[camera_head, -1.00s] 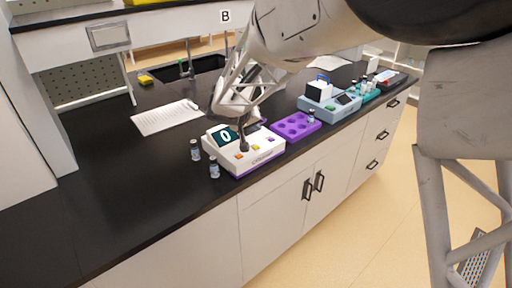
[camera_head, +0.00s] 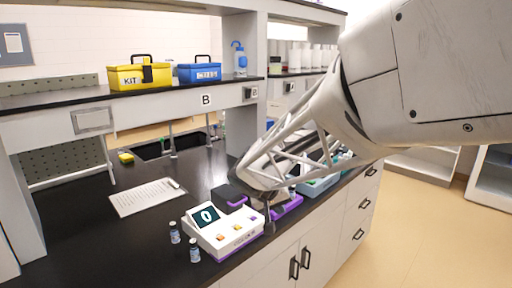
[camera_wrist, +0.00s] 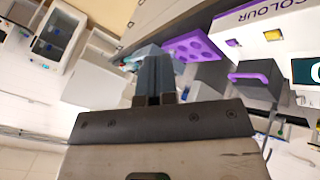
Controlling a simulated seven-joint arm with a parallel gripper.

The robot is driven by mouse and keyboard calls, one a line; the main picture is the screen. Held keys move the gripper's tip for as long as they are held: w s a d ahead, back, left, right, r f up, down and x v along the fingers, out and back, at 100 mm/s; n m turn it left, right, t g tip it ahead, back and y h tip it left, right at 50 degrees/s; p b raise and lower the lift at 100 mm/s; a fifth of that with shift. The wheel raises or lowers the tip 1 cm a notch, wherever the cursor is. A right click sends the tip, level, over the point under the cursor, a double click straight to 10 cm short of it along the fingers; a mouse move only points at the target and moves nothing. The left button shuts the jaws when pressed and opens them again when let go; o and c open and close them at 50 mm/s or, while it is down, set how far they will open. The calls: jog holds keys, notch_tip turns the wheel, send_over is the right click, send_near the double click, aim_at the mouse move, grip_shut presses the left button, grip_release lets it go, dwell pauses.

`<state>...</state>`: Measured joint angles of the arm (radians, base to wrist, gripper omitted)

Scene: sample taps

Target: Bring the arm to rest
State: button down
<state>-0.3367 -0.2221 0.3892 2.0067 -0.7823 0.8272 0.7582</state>
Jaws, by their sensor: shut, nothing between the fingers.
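My arm reaches in from the right in the head view. My gripper (camera_head: 270,228) is shut and empty, pointing down by the right front corner of the white instrument (camera_head: 222,238). In the wrist view the shut fingers (camera_wrist: 155,75) have nothing between them. The instrument's screen (camera_head: 207,215) reads 0, and coloured buttons sit on its top. Its dark block with a purple handle (camera_wrist: 255,80) also shows in the wrist view. I cannot tell whether the fingers are clear of the instrument in the head view.
Two small vials (camera_head: 174,232) (camera_head: 194,250) stand left of the instrument. A purple rack (camera_wrist: 196,45) and a blue-grey device (camera_head: 318,187) are partly hidden behind my arm. Paper (camera_head: 147,197) lies on the black bench. Yellow (camera_head: 139,78) and blue (camera_head: 199,73) cases stand on the shelf.

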jog(key=s+d+g+y, duration=0.1)
jog(key=s+d, duration=0.3)
jog(key=s, duration=0.6)
jog(key=s+d+r+y, duration=0.1)
jog(key=s+d, duration=0.3)
jog(key=s, duration=0.7)
jog(key=s+d+m+g+y, duration=0.1)
jog(key=s+d+y, duration=0.2)
jog(key=s, duration=0.8)
jog(key=shift+d+r+g, duration=0.3)
jog(key=shift+d+r, duration=0.1)
jog(key=shift+d, duration=0.2)
